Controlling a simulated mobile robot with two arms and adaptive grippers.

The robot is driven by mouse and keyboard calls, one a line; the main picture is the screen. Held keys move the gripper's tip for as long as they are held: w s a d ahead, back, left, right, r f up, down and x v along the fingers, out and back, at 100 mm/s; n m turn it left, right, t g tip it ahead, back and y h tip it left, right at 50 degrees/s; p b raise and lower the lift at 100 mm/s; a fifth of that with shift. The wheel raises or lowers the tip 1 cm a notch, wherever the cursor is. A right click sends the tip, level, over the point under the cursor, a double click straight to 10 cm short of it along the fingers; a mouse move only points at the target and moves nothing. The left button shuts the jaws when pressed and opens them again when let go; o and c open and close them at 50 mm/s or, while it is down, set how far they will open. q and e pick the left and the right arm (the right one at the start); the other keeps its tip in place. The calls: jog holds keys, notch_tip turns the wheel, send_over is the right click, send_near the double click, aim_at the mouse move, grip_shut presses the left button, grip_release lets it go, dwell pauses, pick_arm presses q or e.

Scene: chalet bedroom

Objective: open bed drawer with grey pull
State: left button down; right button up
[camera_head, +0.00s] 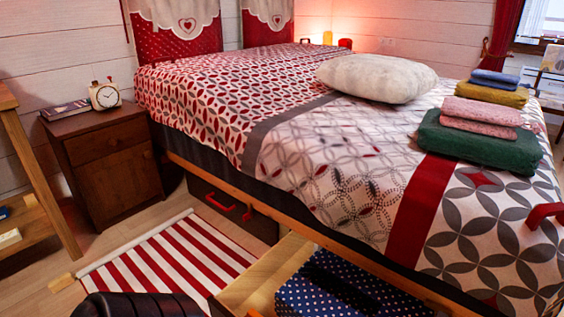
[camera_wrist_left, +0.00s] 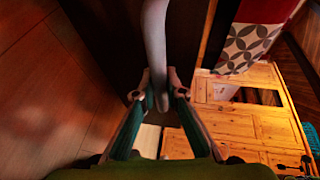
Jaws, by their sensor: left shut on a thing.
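In the left wrist view, a long smooth grey pull (camera_wrist_left: 154,40) runs from the top edge down between the fingers of my left gripper (camera_wrist_left: 157,96). The fingers are closed on it, one on each side. A dark panel lies behind it. In the head view, a light wooden bed drawer (camera_head: 262,282) stands out from under the bed at the bottom; its front is out of sight. A blue white-dotted cloth (camera_head: 335,285) lies inside. Farther along, a dark bed drawer (camera_head: 232,214) with red pulls (camera_head: 220,202) is shut. My right gripper is not in view.
The bed (camera_head: 290,150) carries a white pillow (camera_head: 376,77) and folded cloths (camera_head: 480,145). A red-and-white striped rug (camera_head: 170,262) lies on the floor beside it. A brown nightstand (camera_head: 107,165) with a clock (camera_head: 105,95) stands at the left.

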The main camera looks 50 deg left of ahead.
pick_arm(q)
jog(key=c, duration=2)
grip_release()
jog(key=shift+c, duration=0.2)
jog(key=v, duration=1.2)
